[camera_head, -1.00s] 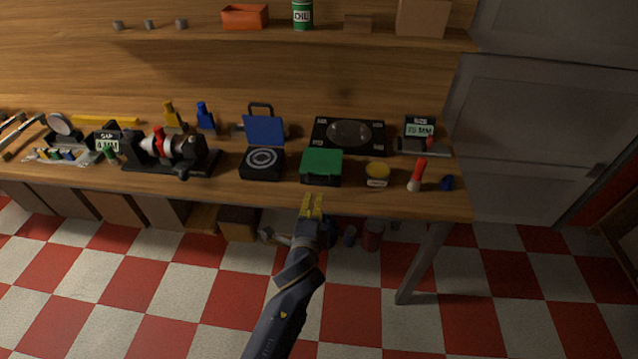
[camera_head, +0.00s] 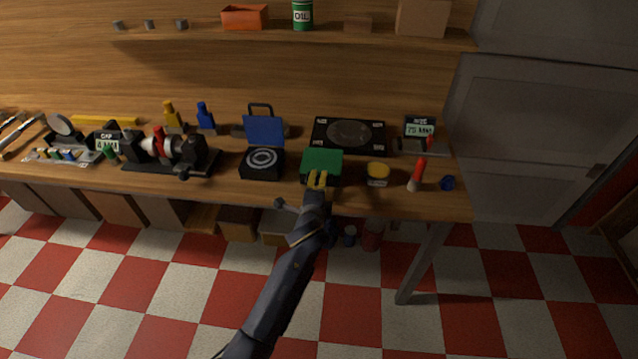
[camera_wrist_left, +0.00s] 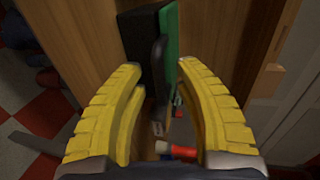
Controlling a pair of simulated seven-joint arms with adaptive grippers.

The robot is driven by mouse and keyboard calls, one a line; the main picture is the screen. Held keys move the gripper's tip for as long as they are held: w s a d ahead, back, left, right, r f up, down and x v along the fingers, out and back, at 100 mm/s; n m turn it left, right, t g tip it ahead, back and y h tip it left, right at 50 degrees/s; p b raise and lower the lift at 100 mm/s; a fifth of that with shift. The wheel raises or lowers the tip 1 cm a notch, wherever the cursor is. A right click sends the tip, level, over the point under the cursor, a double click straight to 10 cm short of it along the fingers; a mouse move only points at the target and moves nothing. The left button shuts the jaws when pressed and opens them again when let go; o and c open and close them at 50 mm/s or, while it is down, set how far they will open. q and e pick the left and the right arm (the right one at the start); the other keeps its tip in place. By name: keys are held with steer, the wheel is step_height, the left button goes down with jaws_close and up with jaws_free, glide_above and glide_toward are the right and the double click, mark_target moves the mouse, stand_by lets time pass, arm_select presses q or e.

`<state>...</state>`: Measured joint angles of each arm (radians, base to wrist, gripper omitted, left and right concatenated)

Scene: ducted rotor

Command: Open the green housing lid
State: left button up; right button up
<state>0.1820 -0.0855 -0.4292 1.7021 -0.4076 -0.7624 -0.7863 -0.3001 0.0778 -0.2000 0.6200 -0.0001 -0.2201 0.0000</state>
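The green lid (camera_head: 322,160) lies shut on its small black housing near the front edge of the workbench. In the left wrist view the green lid (camera_wrist_left: 172,35) shows as a thin edge beside the black housing (camera_wrist_left: 143,45). A dark handle (camera_wrist_left: 160,62) sticks out from its front. My left gripper (camera_head: 317,176) is at the front edge of the lid. In its wrist view the yellow fingers (camera_wrist_left: 160,72) are spread apart on either side of the handle, with gaps visible. Contact cannot be seen. My right gripper is not in view.
A similar housing with a raised blue lid (camera_head: 264,131) stands to the left. A yellow-topped container (camera_head: 377,174) and a red-and-white bottle (camera_head: 417,175) stand close on the right. A black plate with a disc (camera_head: 348,136) lies behind. The bench's front edge (camera_head: 250,196) is below the gripper.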

arm_select(q)
jaws_close()
stand_by(0.4)
steer(key=shift+a+r, duration=0.1)
